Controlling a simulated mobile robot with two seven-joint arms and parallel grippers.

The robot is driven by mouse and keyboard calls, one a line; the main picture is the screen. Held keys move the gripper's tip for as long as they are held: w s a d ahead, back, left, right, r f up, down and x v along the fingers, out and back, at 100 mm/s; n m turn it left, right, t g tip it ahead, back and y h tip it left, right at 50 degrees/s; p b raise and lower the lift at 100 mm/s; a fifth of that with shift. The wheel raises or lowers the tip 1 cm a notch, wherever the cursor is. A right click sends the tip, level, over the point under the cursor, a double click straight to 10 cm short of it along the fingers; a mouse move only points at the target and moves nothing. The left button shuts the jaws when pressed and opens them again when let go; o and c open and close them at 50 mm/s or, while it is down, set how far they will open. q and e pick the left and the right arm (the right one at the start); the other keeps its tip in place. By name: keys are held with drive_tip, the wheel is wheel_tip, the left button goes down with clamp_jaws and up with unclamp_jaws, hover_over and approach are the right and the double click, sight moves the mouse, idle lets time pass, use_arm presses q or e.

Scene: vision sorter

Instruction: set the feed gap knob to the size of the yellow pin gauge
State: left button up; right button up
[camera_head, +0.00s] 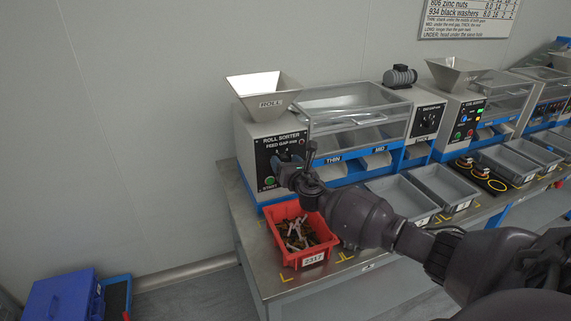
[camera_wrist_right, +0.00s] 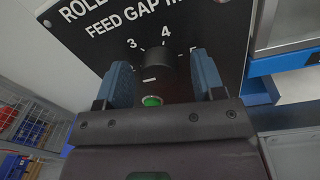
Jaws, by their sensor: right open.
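The roll sorter's panel (camera_head: 262,160) is at the left end of the bench in the head view. My right gripper (camera_head: 293,168) is in front of it. In the right wrist view the dark feed gap knob (camera_wrist_right: 157,68) lies between the two blue fingers of my right gripper (camera_wrist_right: 165,80), which are open with a gap on each side. Marks 3, 4 and part of a 5 show around the knob. A short white line shows below it; I cannot read the setting surely. I cannot make out a yellow pin gauge. My left gripper is not in view.
A green button (camera_wrist_right: 152,100) sits just under the knob. A red bin (camera_head: 283,245) of small parts stands below my right gripper. Grey trays (camera_head: 400,205) line the bench to the right. A black plate with yellow rings (camera_head: 497,185) lies further right.

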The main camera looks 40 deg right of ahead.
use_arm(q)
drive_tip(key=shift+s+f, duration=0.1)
use_arm(e)
drive_tip(key=shift+c, duration=0.3)
drive_tip(key=c, duration=0.9)
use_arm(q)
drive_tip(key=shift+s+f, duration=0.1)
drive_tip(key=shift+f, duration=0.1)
use_arm(e)
drive_tip(key=shift+o, duration=0.2)
